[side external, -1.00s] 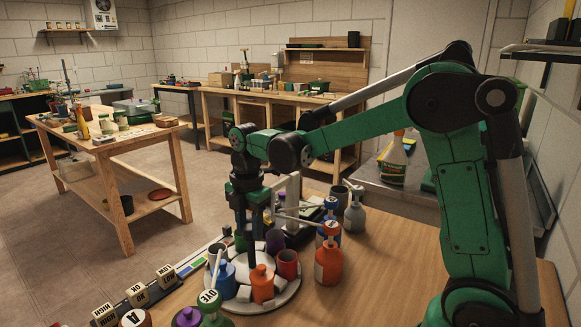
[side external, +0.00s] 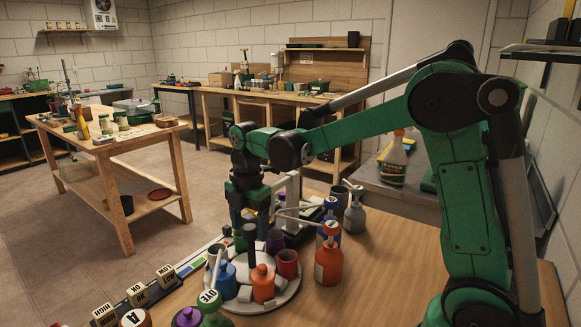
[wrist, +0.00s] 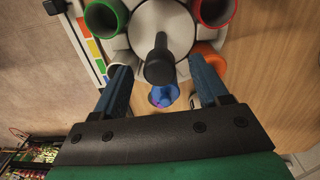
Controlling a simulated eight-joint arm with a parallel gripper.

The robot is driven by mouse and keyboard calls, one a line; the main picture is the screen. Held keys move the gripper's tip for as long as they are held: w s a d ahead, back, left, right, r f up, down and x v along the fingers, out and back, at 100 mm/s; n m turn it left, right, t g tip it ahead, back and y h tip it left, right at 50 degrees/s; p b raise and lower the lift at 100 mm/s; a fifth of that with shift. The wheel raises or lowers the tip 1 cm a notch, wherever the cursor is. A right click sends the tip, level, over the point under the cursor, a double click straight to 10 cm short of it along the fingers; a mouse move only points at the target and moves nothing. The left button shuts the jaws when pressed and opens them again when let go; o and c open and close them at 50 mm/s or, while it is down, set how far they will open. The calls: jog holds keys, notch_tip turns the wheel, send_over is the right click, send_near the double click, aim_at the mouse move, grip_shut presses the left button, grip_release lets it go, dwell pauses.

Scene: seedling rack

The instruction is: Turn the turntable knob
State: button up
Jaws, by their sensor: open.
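The turntable (side external: 287,297) is a pale round disc carrying coloured cups and bottles, on the wooden table in the side view. Its knob (side external: 250,247) is a dark upright post at the centre. In the wrist view the black knob (wrist: 160,68) stands on a grey round hub (wrist: 180,28). My gripper (side external: 249,221) points down over the knob, its two blue fingers apart. In the wrist view my gripper (wrist: 159,72) is open, one finger on either side of the knob's line, with visible gaps. How far the tips reach down beside the knob is hard to tell.
Several cups and bottles ring the turntable, including a red cup (side external: 287,263) and an orange bottle (side external: 262,284). A larger orange bottle (side external: 328,262) stands close at the right. Lettered blocks (side external: 137,295) stand at the front left. The table right of the bottles is clear.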

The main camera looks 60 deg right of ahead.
jog(key=shift+r, duration=2.65)
jog(key=shift+s, duration=0.1)
jog(key=shift+s+a+r+m, duration=0.15)
jog(key=shift+s+m, duration=0.1)
jog(key=shift+m, duration=0.25)
jog(key=s+a+f+m+t, duration=0.1)
jog(key=s+m+t, duration=0.2)
jog(key=m, duration=0.5)
jog(key=s+a+f+m+t, duration=0.1)
jog(key=s+m+t, duration=0.3)
jog(key=m, duration=0.5)
jog(key=shift+s+a+f+m, duration=0.3)
jog(key=shift+s+a, duration=0.5)
jog(key=shift+s, duration=0.3)
